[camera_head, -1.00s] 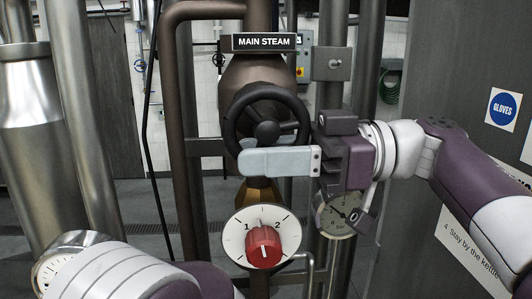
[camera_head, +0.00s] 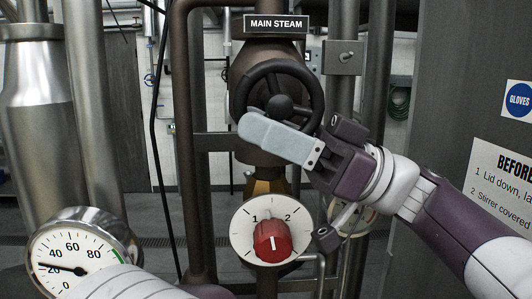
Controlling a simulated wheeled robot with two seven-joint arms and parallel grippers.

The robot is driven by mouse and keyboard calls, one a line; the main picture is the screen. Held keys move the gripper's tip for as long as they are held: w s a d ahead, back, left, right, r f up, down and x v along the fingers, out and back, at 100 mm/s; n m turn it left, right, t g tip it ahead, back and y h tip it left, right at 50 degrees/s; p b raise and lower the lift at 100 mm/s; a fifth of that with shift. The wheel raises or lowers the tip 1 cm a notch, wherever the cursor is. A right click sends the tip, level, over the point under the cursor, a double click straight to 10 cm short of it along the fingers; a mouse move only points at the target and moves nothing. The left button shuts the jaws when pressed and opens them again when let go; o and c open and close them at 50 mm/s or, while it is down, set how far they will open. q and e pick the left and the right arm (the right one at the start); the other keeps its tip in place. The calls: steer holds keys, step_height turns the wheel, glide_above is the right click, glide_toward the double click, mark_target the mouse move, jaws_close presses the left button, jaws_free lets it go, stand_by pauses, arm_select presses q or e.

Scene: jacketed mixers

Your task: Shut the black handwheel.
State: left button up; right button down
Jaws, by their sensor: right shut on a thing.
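The black handwheel (camera_head: 236,98) is mounted on the brown main steam valve, under a "MAIN STEAM" sign (camera_head: 276,23). My right gripper (camera_head: 254,130) reaches in from the right, tilted, with its pale finger lying across the lower part of the wheel. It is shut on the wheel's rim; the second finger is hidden. Part of my left arm shows at the bottom left; the left gripper is not in view.
A red knob (camera_head: 272,241) on a white dial sits below the wheel. A round gauge (camera_head: 75,262) is at the lower left, another gauge is mostly behind my right gripper. Vertical pipes (camera_head: 187,150) stand close on the left. A grey panel with signs (camera_head: 503,180) is at the right.

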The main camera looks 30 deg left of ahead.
steer(key=shift+a+f+g+y+b, duration=0.2)
steer(key=shift+g+y+b, duration=0.2)
steer(key=shift+y+b, duration=0.65)
steer(key=c, duration=1.4)
jaws_free()
steer(key=shift+d, duration=0.1)
steer(key=shift+o, duration=0.2)
steer(key=shift+w+d+r, duration=0.1)
steer(key=shift+d, duration=0.05)
steer(key=b+v, duration=0.5)
steer(key=v, duration=0.7)
steer(key=shift+w+d+f, duration=0.2)
steer(key=shift+f, duration=0.05)
